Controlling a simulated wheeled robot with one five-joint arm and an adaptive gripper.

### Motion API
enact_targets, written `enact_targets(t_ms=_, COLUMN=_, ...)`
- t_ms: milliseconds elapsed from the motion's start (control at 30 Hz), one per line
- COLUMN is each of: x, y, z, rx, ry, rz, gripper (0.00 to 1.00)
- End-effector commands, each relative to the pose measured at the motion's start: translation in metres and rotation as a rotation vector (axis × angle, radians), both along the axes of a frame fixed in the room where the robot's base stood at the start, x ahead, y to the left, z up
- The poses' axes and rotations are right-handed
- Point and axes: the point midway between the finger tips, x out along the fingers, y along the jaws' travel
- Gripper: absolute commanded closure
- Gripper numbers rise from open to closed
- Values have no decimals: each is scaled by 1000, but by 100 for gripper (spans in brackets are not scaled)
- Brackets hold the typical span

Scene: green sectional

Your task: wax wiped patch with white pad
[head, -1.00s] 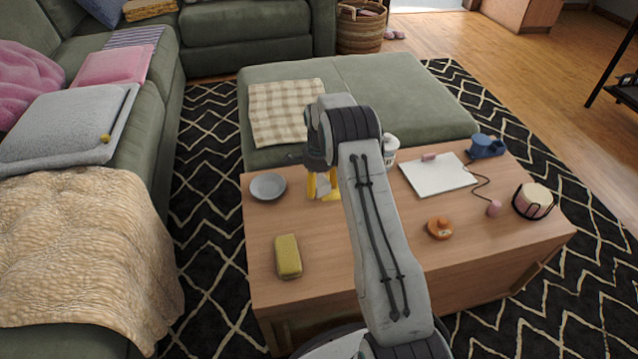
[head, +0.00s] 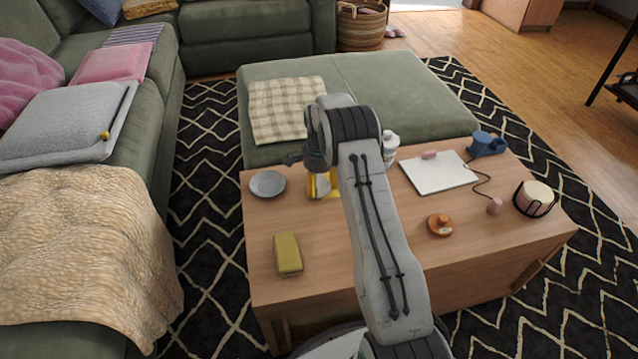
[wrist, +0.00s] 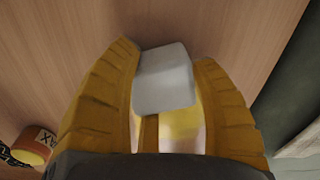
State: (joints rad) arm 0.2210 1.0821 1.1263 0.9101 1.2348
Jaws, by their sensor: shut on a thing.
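My gripper (wrist: 165,58) has yellow ridged fingers shut on a small white pad (wrist: 165,82), which sits between the fingertips. In the head view my gripper (head: 322,184) is at the far left part of the wooden coffee table, right of the grey dish, partly hidden by my arm. A yellow surface shows between the fingers below the pad in the wrist view; I cannot tell what it is. I cannot tell whether the pad touches the table, and no wiped patch can be made out. An orange wax tin (head: 440,225) stands on the table to the right of my arm.
On the coffee table (head: 330,285) are a grey dish (head: 267,184), a yellow sponge (head: 288,254), a white bottle (head: 390,146), a white board (head: 438,173), a blue mug (head: 487,145) and a round holder (head: 535,199). The table's near left area is mostly clear.

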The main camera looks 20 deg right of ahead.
Motion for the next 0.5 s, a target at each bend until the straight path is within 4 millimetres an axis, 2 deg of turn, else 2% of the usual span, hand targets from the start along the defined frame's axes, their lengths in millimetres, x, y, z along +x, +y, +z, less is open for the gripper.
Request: enact_targets(t_ms=500, x=0, y=-1, z=-7, rx=0, ry=0, rz=0, gripper=74)
